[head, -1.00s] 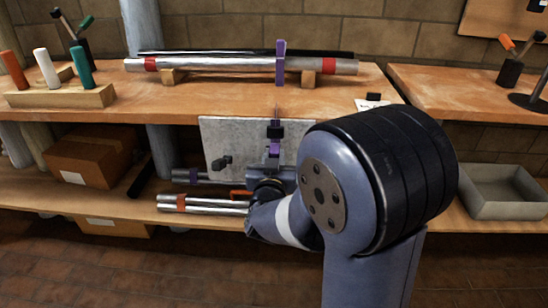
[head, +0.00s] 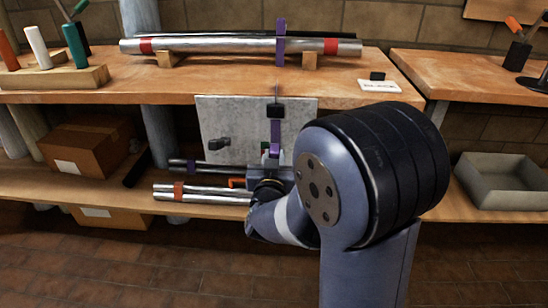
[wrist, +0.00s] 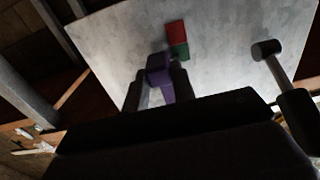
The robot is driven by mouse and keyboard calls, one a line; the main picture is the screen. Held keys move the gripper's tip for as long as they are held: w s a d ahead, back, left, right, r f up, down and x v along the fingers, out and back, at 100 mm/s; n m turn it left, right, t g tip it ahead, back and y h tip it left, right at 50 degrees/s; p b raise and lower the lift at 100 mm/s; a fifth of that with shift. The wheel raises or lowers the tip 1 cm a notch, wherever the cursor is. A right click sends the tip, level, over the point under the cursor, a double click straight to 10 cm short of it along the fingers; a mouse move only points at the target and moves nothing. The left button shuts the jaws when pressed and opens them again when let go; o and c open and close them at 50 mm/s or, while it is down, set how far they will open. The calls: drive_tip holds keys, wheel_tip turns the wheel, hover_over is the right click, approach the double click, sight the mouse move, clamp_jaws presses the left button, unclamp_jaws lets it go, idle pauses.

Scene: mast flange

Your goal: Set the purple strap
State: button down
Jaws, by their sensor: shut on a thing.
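A purple strap (head: 280,45) stands around a silver tube (head: 215,45) on the bench. A thin dark line runs from it down over the bench's front edge to a black block (head: 276,110). Below the block, a purple tail (head: 275,131) hangs in front of a grey plate (head: 232,112). My gripper (head: 271,156) is at the tail's lower end, low before the plate; my arm hides part of it. In the wrist view the purple piece (wrist: 160,78) sits between the two dark fingers (wrist: 158,92), shut on it. Red (wrist: 175,34) and green (wrist: 180,52) patches show on the plate behind.
A dark knob (head: 218,144) sticks out from the plate's left part. On the lower shelf, short tubes (head: 200,193) lie left of my gripper and a grey bin (head: 500,195) stands at right. A small white card (head: 380,86) lies on the bench's right end.

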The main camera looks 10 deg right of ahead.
drive_tip(key=c, duration=1.2)
unclamp_jaws()
drive_tip(key=shift+o, duration=0.2)
drive_tip(key=p+v, duration=0.2)
drive_tip(key=v, duration=0.9)
drive_tip(key=shift+w+d, duration=0.1)
drive_tip(key=shift+w, duration=0.1)
drive_tip(key=b+x, duration=0.2)
drive_tip(key=x, duration=0.8)
drive_tip(key=shift+w+d, duration=0.15)
drive_tip(key=shift+w, duration=0.15)
wheel_tip(320, 180, up, 2)
drive_tip(key=shift+r+p, duration=0.1)
drive_tip(key=shift+p, duration=0.8)
drive_tip(key=shift+r+p, duration=0.3)
drive_tip(key=shift+p, duration=0.05)
